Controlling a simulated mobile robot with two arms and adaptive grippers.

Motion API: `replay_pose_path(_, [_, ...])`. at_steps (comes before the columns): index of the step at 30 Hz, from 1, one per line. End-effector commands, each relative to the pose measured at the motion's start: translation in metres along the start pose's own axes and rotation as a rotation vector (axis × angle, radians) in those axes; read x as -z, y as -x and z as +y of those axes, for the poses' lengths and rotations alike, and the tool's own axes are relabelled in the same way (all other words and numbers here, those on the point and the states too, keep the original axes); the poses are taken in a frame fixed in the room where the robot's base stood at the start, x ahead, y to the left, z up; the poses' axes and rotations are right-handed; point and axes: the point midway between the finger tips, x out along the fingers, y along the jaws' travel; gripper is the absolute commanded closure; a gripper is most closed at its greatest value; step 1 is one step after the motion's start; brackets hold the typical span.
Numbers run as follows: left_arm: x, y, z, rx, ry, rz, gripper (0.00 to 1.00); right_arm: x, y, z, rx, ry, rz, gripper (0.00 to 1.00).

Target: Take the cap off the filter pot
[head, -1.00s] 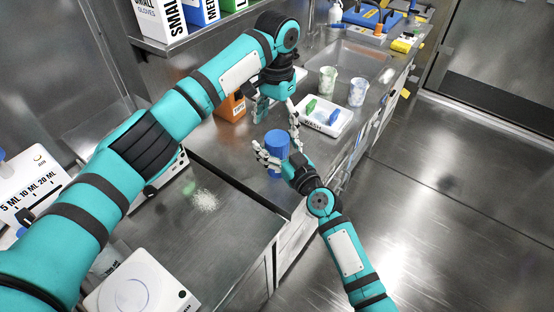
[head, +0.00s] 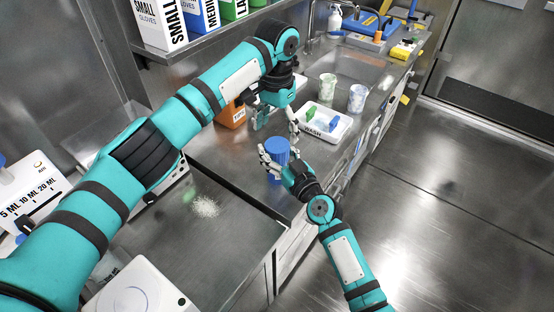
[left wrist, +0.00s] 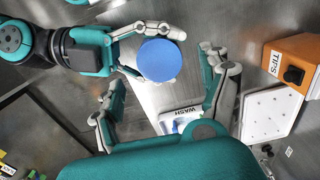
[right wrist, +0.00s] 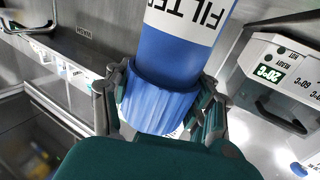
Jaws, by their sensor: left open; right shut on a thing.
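The filter pot (head: 277,150) is a blue cylinder with a ribbed blue band and a white label that reads partly "FILTER" (right wrist: 185,22) in the right wrist view. My right gripper (head: 276,166) is shut around the pot. In the right wrist view its fingers lie on both sides of the ribbed blue cap (right wrist: 155,103). The left wrist view shows the pot's round flat blue end (left wrist: 160,60) face on. My left gripper (head: 275,122) is open and empty, just behind and above the pot, with its fingers spread. Whether the pot touches the bench is hidden.
A white WASH tray (head: 342,129) with small coloured things lies behind the pot. Two patterned cups (head: 327,88) stand near the sink. An orange TIPS box (left wrist: 299,58) is close to my left gripper. White powder (head: 206,207) lies on the front bench.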

Motion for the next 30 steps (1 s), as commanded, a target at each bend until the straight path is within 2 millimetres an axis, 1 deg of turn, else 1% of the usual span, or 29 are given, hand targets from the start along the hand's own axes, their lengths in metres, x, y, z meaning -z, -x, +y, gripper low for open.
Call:
replay_pose_path(6, [0.000, 0.000, 0.001, -0.002, -0.232, 0.000, 0.21, 0.000, 0.000, 0.000, -0.001, 0.000, -0.001, 1.00])
replay_pose_path(11, [0.000, -0.003, 0.001, -0.001, -0.354, -0.002, 0.21, 0.000, 0.000, 0.000, -0.001, 0.000, -0.001, 1.00])
replay_pose_path(14, [0.000, -0.012, 0.001, -0.001, -0.373, -0.004, 0.21, 0.000, 0.000, 0.000, -0.001, 0.000, -0.001, 1.00])
replay_pose_path(24, [-0.001, -0.063, 0.000, 0.000, -0.371, -0.005, 0.21, 0.000, 0.000, 0.000, -0.001, 0.000, 0.000, 1.00])
replay_pose_path(27, [0.000, -0.073, 0.000, 0.000, -0.371, -0.003, 0.21, 0.000, 0.000, 0.000, -0.001, 0.000, 0.000, 1.00])
replay_pose_path(30, [0.000, -0.078, 0.001, 0.000, -0.371, -0.002, 0.21, 0.000, 0.000, 0.000, -0.001, 0.000, 0.000, 1.00])
